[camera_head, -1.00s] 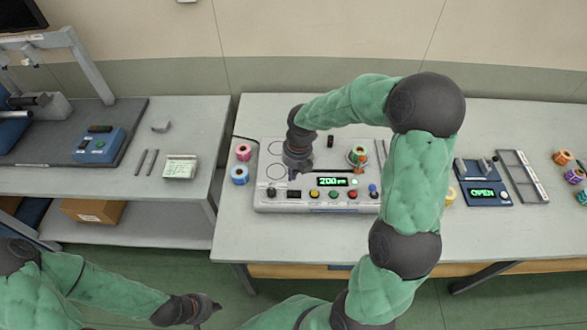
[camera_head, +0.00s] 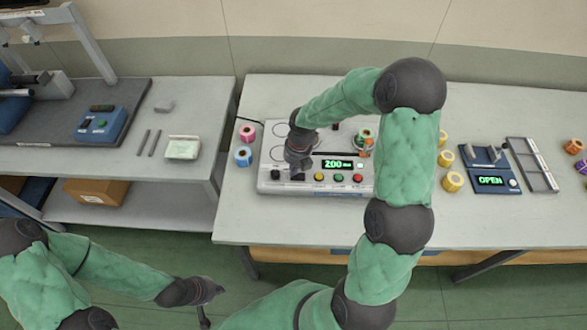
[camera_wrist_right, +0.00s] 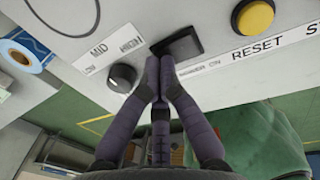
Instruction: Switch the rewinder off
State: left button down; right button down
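The rewinder (camera_head: 268,187) is a pale box with a green display reading 200 and a front row of knobs and coloured buttons. Its black rocker switch (camera_wrist_right: 180,46) shows in the right wrist view, between a black knob and a yellow button above the word RESET. My right gripper (camera_head: 297,177) is over the left part of that row. In the right wrist view its fingers (camera_wrist_right: 158,62) are together and empty, with the tips at the switch's near edge; I cannot tell whether they touch it. My left gripper (camera_head: 205,318) hangs low in front of the tables, away from the rewinder.
Pink (camera_head: 247,133) and blue (camera_head: 243,156) rolls stand left of the rewinder. Yellow rolls (camera_head: 452,181) and a blue device reading OPEN (camera_head: 492,181) are to the right. My right arm hides the rewinder's right end. A second table (camera_head: 195,120) stands to the left.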

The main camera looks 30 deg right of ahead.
jog(key=shift+a+f+g+h, duration=0.2)
jog(key=shift+f+g+h, duration=0.1)
jog(key=shift+d+r, duration=0.1)
jog(key=shift+d, duration=0.05)
jog(key=shift+s+d+r+p, duration=0.25)
jog(key=shift+s+d+p, duration=0.15)
jog(key=shift+d+p, duration=0.25)
jog(key=shift+a, duration=0.1)
